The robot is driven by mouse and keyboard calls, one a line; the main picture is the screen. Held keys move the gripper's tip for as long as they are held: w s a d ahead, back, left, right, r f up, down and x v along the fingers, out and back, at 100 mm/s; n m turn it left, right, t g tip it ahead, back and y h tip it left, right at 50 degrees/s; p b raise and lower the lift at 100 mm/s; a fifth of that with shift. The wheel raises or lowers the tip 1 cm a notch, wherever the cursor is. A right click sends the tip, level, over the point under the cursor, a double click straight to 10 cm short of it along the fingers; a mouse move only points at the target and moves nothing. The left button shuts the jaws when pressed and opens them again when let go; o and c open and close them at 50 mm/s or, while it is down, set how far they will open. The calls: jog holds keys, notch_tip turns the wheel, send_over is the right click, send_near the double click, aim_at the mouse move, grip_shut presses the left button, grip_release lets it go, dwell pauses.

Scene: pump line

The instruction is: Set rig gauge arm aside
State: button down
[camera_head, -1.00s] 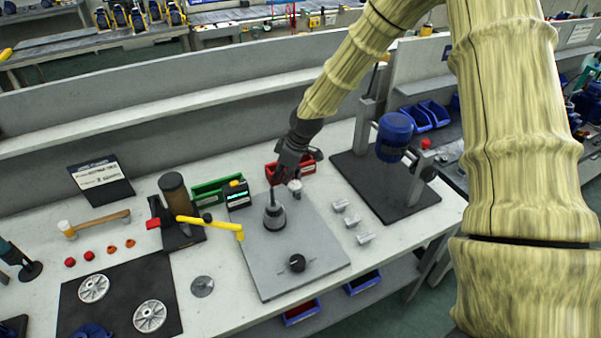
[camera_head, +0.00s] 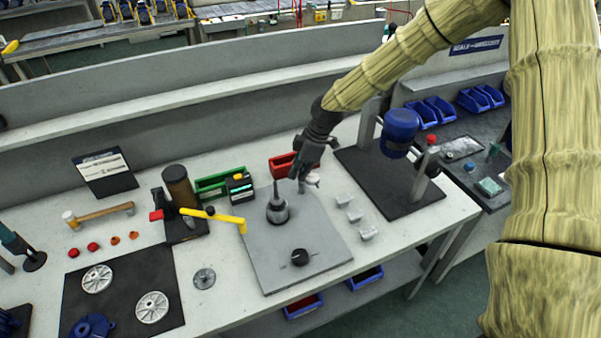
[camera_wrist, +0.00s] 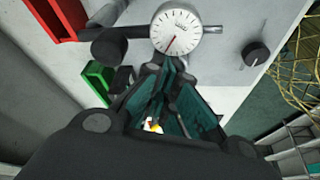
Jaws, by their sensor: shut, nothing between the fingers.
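The rig's gauge arm carries a round white dial gauge (camera_head: 313,180), which stands over the back right part of the grey rig plate (camera_head: 325,235). In the wrist view the dial (camera_wrist: 176,28) faces me, with a metal rod (camera_wrist: 211,30) running to both sides and a black knob (camera_wrist: 108,48) at the left. My gripper (camera_head: 301,182) is shut and empty beside the gauge. In the wrist view its fingertips (camera_wrist: 153,68) lie close to the dial's lower edge; I cannot tell whether they touch. The dark spindle cone (camera_head: 277,210) stands left of the gauge.
A red bin (camera_head: 284,166) and a green bin (camera_head: 212,187) stand behind the plate. A yellow-handled tool (camera_head: 217,217) reaches over the plate's left edge. Several small metal blocks (camera_head: 355,215) lie to the right, before a press with a blue head (camera_head: 399,127). A black knob (camera_head: 299,257) sits on the front of the plate.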

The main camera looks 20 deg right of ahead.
dwell(0.5)
notch_tip(320, 180, up, 10)
jog(key=b, duration=0.3)
jog(key=shift+a+f, duration=0.25)
jog(key=shift+a, duration=0.1)
dwell(0.3)
dwell(0.4)
